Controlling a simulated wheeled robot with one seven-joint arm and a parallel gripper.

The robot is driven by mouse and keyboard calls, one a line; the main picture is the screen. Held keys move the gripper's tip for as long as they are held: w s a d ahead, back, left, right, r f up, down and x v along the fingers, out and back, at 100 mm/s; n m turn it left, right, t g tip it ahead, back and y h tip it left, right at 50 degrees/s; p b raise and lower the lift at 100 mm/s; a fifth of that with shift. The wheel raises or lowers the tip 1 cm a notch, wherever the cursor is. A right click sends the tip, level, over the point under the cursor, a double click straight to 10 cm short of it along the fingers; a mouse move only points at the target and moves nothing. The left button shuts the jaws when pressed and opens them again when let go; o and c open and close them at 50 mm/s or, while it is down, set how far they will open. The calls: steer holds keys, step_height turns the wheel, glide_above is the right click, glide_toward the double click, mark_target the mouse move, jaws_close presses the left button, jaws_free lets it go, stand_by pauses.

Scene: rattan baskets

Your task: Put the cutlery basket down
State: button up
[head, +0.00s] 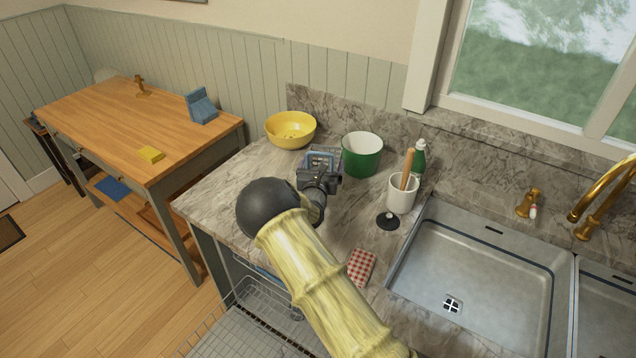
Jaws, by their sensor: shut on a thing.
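The cutlery basket (321,158) is a small blue-grey basket, seen just beyond my gripper on the marble counter's left part. My gripper (320,172) is shut on the basket's near side. My arm and gripper hide much of the basket. I cannot tell whether its base touches the counter (237,183) or hangs just above it.
A yellow bowl (291,129) stands behind left and a green pot (362,155) close on the right. A white crock (402,194), a black stopper (387,221) and a checked sponge (361,267) lie toward the sink (480,270). Counter left of my gripper is clear.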

steer(key=f, duration=0.2)
steer(key=shift+a+f+p, duration=0.2)
steer(key=shift+f+p, duration=0.1)
steer(key=shift+f, duration=0.1)
steer(key=shift+w, duration=0.1)
step_height(320, 180, down, 4)
steer(key=shift+r+p, duration=0.2)
steer(key=shift+p, duration=0.3)
steer(key=shift+f, duration=0.3)
steer(key=shift+f, duration=0.15)
steer(key=o, duration=0.8)
